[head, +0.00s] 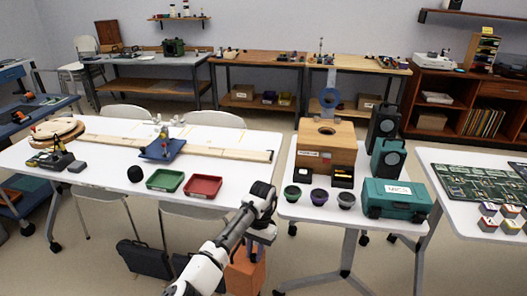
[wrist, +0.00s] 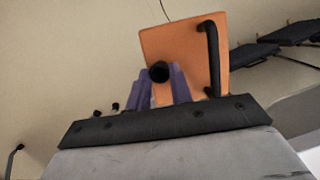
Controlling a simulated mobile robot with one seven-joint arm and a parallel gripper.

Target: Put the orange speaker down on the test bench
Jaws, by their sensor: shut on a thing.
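The orange speaker (head: 246,274) hangs below my gripper (head: 262,237) in the head view, in front of the gap between the two white tables and below their tops. In the wrist view the orange speaker (wrist: 190,40) shows a flat orange face with a black handle (wrist: 212,58) along its right side. My gripper (wrist: 160,88) has purple fingers shut at the speaker, with a round black part between them. I cannot tell exactly which part is gripped. The white table (head: 300,211) at centre right, with other speakers on it, looks like the test bench.
This table carries a wooden box (head: 325,148), a black speaker (head: 384,130), a teal speaker (head: 387,160), a teal case (head: 397,198) and several small cups. The left table (head: 105,190) holds green (head: 165,180) and red (head: 203,187) trays. Black cases (head: 145,260) stand on the floor.

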